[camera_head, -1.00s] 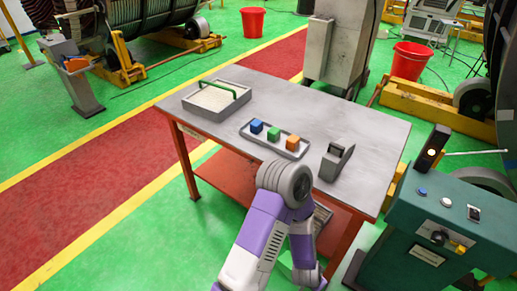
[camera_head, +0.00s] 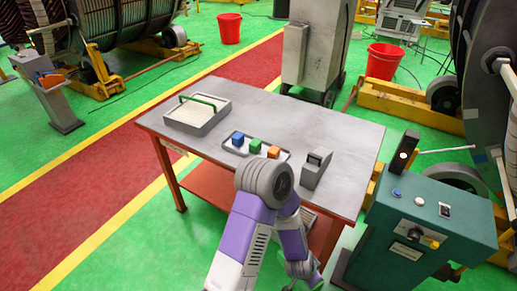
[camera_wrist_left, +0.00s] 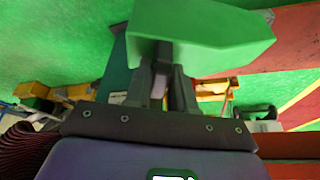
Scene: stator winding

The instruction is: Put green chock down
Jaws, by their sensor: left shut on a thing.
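The green chock (camera_wrist_left: 215,38) is a large green block with slanted faces at the top of the left wrist view. My left gripper (camera_wrist_left: 165,72) is shut on it, and its dark fingers reach up to the block's underside. The chock is held in the air, with floor and machinery behind it. In the head view a purple and white arm of mine stands in front of the table, bent downward. My right gripper cannot be made out.
A grey-topped table (camera_head: 330,120) with a red lower shelf (camera_head: 215,188) stands ahead. On it are a tray (camera_head: 226,149) with blue, green and orange cubes, a box with a green handle (camera_head: 198,100) and a grey block (camera_head: 316,168). A green control console (camera_head: 435,225) stands right.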

